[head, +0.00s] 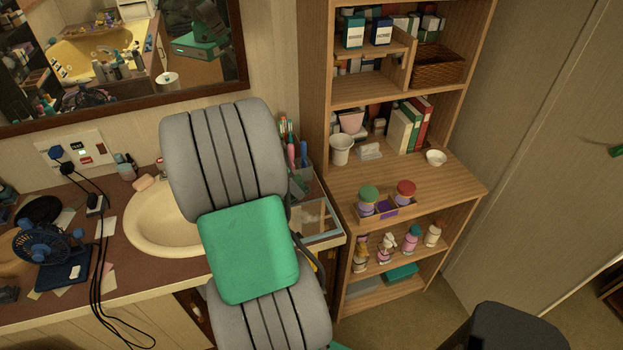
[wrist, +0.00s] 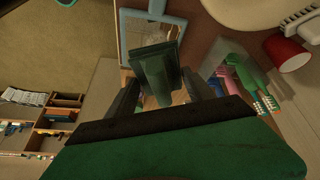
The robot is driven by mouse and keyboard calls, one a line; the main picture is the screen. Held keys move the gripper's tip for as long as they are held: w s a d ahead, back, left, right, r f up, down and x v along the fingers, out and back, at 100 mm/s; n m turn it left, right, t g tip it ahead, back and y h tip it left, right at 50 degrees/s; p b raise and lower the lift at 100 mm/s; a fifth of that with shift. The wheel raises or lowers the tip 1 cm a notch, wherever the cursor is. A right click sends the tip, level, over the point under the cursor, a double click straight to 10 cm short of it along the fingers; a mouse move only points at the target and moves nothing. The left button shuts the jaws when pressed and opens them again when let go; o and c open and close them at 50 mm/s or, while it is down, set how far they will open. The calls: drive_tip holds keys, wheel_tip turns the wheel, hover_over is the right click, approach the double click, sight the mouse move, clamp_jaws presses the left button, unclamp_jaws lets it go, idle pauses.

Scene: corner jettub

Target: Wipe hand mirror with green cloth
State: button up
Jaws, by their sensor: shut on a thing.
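My gripper (wrist: 158,88) is shut on the green cloth (wrist: 154,65), a dark green folded piece held between the fingers in the wrist view. A flat, pale-blue-framed thing, apparently the hand mirror (wrist: 125,38), lies just beyond the cloth, which covers part of it. I cannot tell whether the cloth touches its face. In the head view the hand mirror (head: 318,218) appears at the counter's right end, partly hidden by my arm.
The sink (head: 145,222) is left of my arm, with a blue fan (head: 45,245) and black cables farther left. A holder with brushes and bottles (head: 297,155) stands behind the mirror. The wooden shelf unit (head: 440,185) stands close on the right. A red cup (wrist: 288,54) shows in the wrist view.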

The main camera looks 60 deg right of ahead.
drive_tip(key=s+d+f+m+y+b, duration=0.1)
drive_tip(key=s+d+f+m+b, duration=0.1)
drive_tip(key=s+f+m, duration=0.2)
drive_tip(key=shift+s+d+f+m+g, duration=0.3)
drive_tip(key=shift+s+d+f+g, duration=0.1)
drive_tip(key=shift+s+f, duration=0.65)
drive_tip(key=shift+r, duration=0.15)
